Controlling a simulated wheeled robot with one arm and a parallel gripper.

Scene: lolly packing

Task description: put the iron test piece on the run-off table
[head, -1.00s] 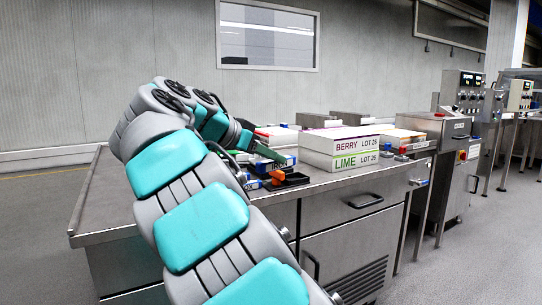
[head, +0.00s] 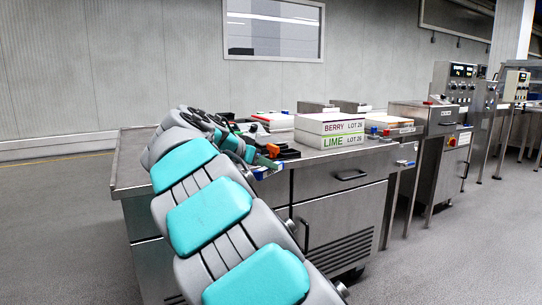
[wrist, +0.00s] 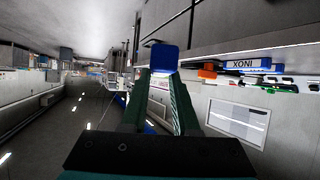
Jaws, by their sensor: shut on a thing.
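My gripper (wrist: 160,85) is shut on a blue block (wrist: 162,57), which sticks out beyond the two green fingers in the wrist view. I take the block to be the iron test piece; its label cannot be read now. In the head view my gripper (head: 264,164) is at the front edge of the steel bench (head: 128,180), with the block (head: 262,173) just below the fingers. I cannot tell for sure which surface is the run-off table; a steel stand with legs (head: 518,101) shows at the far right.
The bench holds a black tray (head: 289,153) with an orange item (head: 272,150), stacked BERRY and LIME cartons (head: 329,132) and other boxes. Another blue block, marked INOX (wrist: 247,65), shows in the wrist view. Machines with control panels (head: 462,85) stand right. The floor in front is clear.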

